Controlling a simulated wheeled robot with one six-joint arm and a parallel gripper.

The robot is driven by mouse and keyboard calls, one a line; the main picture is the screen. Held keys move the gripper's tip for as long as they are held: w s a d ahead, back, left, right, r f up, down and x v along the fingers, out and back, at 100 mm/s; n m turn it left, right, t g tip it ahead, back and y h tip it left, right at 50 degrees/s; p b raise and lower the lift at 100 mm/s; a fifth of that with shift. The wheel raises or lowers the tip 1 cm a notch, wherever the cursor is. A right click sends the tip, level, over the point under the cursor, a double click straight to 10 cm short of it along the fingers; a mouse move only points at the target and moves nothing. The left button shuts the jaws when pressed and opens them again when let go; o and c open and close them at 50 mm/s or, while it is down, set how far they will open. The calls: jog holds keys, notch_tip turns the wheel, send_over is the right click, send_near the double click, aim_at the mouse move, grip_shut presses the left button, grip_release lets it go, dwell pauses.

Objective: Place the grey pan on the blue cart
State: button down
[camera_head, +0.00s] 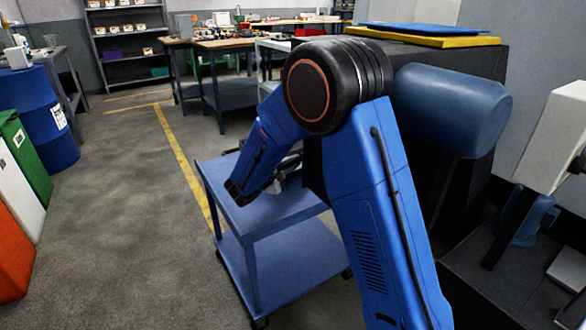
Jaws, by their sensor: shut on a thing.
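The blue cart (300,208) stands in the middle of the view, with a flat top and a lower shelf. My blue arm reaches down over its top from the right. My gripper (278,183) shows only in part behind the forearm, low over the cart top, and is shut on the grey pan. A small greyish piece beside it (291,161) may be part of the pan; most of it is hidden by my arm. I cannot tell whether the pan touches the cart top.
A dark machine or cabinet with a yellow and a blue slab (425,30) on top stands behind my arm. Blue drum (42,115) and coloured bins (22,150) stand at the left. Benches (225,60) and shelves (125,40) are at the back. The floor left of the cart is clear.

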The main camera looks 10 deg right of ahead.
notch_tip(320, 180, down, 2)
jog(key=shift+f, duration=0.1)
jog(key=c, duration=1.8)
grip_release()
jog(key=shift+o, duration=0.2)
jog(key=v, duration=1.2)
